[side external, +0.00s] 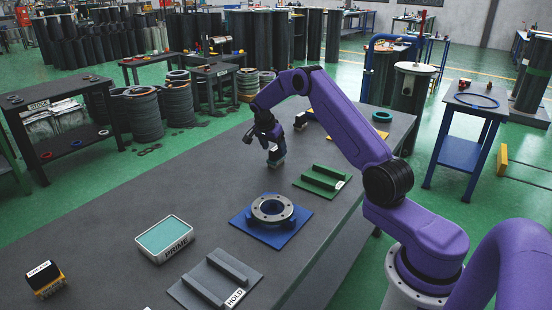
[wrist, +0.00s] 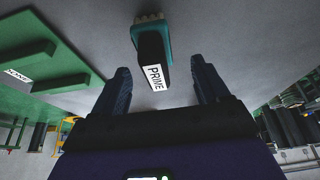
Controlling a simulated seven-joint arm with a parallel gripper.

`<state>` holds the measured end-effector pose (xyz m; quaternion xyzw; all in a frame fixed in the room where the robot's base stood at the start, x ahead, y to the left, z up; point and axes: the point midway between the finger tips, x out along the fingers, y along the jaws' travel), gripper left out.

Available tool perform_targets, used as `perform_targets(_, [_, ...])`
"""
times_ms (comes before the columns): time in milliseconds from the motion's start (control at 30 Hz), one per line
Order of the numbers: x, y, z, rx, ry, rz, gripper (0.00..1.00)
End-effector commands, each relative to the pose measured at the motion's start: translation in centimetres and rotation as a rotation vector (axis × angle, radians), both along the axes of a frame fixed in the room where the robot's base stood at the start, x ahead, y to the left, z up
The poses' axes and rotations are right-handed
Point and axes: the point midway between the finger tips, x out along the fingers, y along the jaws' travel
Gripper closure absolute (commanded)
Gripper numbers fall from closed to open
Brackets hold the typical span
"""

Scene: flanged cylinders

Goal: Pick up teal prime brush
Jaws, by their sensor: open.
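The teal prime brush (wrist: 153,62) lies in the wrist view with a teal body, a dark handle with a white PRIME label, and pale bristles at its far end. My gripper (wrist: 160,85) is open, with one dark finger on each side of the brush's handle end. In the side external view the brush (side external: 276,157) shows small and partly hidden beneath my gripper (side external: 262,136), on the grey bench.
A green plate with rails (side external: 322,179) lies just beside the brush. A blue plate with a metal flange (side external: 271,210), a teal PRIME tray (side external: 165,238), a grey HOLD plate (side external: 216,281) and a yellow-black brush (side external: 46,279) sit nearer.

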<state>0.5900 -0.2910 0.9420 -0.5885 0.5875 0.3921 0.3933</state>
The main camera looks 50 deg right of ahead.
Motion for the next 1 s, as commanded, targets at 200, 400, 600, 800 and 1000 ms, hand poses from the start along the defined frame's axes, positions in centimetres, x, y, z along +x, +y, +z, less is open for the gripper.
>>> perform_targets(200, [-0.6,-0.9,-3.0,0.001,0.005,-0.001,0.26])
perform_targets(400, [-0.5,-1.6,-4.5,0.0,0.002,-0.001,0.26])
perform_targets(600, [-0.5,-1.6,-4.6,0.0,0.002,-0.001,0.26])
perform_targets(800, [-0.5,-1.6,-4.6,0.0,0.002,-0.001,0.78])
perform_targets(1000, [-0.4,-1.6,-4.5,0.0,0.001,0.0,0.86])
